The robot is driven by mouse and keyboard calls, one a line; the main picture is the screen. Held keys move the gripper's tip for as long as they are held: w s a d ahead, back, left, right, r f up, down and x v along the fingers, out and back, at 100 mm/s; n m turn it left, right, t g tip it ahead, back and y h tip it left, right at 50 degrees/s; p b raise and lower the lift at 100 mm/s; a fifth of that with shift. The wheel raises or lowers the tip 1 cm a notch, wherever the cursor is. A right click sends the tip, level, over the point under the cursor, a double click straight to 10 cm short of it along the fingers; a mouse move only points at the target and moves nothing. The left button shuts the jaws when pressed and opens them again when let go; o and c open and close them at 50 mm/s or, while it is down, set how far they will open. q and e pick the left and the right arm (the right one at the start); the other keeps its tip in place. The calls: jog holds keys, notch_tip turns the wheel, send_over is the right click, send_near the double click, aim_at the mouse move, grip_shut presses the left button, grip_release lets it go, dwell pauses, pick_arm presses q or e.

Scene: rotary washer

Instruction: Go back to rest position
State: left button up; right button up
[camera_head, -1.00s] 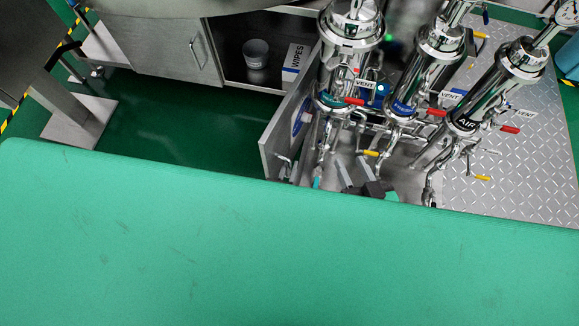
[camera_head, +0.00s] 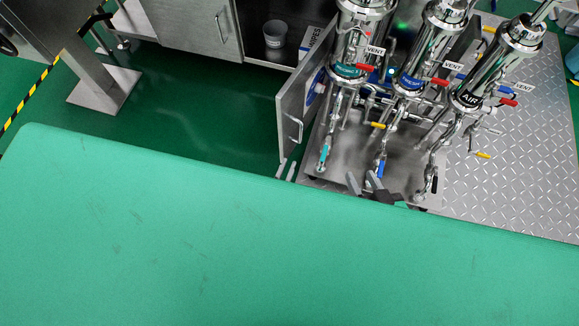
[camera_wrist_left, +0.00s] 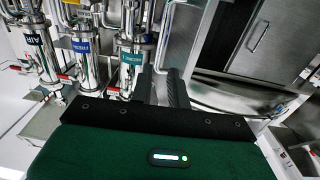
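My left gripper (camera_head: 286,171) shows as two pale fingertips with a gap between them, just past the lower edge of the open cabinet door (camera_head: 296,112). In the left wrist view its two dark fingers (camera_wrist_left: 162,87) stand apart with nothing between them. My right gripper (camera_head: 362,184) has two dark grey fingers spread apart, with nothing seen between them. It is in front of the steel pipes and valves, low over the metal floor plate. Most of both arms is hidden.
Several steel filter housings (camera_head: 410,62) with coloured valve handles stand at upper right. A diamond-plate platform (camera_head: 520,150) lies to the right. A grey cup (camera_head: 275,35) sits in the open cabinet. Green floor (camera_head: 190,115) is clear at left.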

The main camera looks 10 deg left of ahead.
pick_arm(q)
jog(key=shift+r, duration=0.1)
dwell(0.6)
